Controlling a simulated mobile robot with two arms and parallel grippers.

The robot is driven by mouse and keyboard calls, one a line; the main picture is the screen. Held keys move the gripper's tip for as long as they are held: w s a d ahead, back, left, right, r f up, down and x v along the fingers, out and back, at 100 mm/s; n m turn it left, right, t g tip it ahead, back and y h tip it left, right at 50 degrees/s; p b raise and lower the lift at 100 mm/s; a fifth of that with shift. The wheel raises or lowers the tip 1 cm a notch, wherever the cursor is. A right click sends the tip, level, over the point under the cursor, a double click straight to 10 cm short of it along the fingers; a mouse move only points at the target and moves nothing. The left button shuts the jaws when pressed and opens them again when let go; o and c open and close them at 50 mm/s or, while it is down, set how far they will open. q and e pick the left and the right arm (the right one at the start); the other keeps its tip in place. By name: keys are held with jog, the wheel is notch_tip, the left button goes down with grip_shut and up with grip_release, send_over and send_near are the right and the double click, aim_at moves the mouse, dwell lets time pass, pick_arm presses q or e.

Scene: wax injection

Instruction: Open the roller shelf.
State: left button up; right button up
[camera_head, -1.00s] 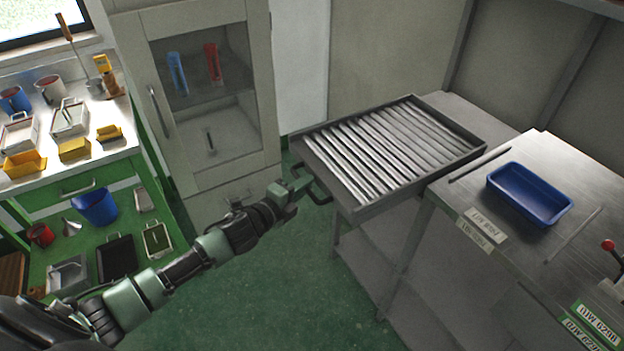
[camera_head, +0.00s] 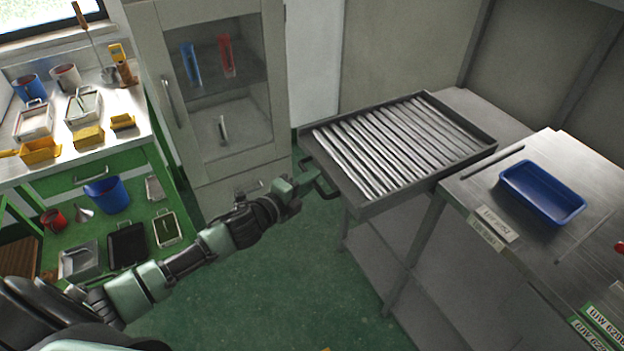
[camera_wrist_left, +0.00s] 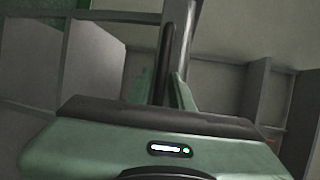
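The roller shelf (camera_head: 352,200), a grey-framed tray of metal rollers, juts out to the left of the steel workbench (camera_head: 520,255). Its black handle (camera_head: 326,188) is on its left front side. My left gripper (camera_head: 303,181) is just left of the handle; in the head view, a small gap seems to lie between them. In the left wrist view the green fingers (camera_wrist_left: 163,90) are apart, with a dark bar, probably the handle, beyond or between them. Contact is not clear. My right gripper is not in view.
A blue tray (camera_head: 508,190) rests on the workbench. A glass-door cabinet (camera_head: 212,183) stands behind my left arm. A green bench (camera_head: 85,180) with pots and containers is at the left. The green floor (camera_head: 250,275) below the arm is open.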

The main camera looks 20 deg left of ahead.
pick_arm(q)
jog(key=v, duration=0.7)
jog(key=shift+b, duration=0.35)
jog(key=shift+f, duration=0.15)
jog(key=s+a+f+n+g+y, duration=0.15)
jog(key=s+f+n, duration=0.25)
jog(key=f, duration=0.7)
jog(key=s+a+f+n+g+y, duration=0.1)
jog(key=s+a+f+n+g, duration=0.25)
jog(key=f, duration=0.65)
jog(key=s+a+f+n+g+y, duration=0.15)
jog(key=s+f+n, duration=0.3)
jog(key=f, duration=0.65)
jog(key=s+d+f+n+g, duration=0.2)
jog(key=s+f, duration=0.4)
jog(key=s, duration=0.5)
jog(key=s+d+f+n+g, duration=0.3)
jog(key=s+d+f, duration=0.2)
jog(key=s, duration=0.6)
jog(key=s+d+f+n+g, duration=0.2)
jog(key=s+f, duration=0.6)
jog(key=s, duration=0.4)
jog(key=shift+d+n+g, duration=0.3)
jog(key=shift+d+g, duration=0.05)
jog(key=shift+d, duration=0.3)
jog(key=shift+w+d, duration=0.1)
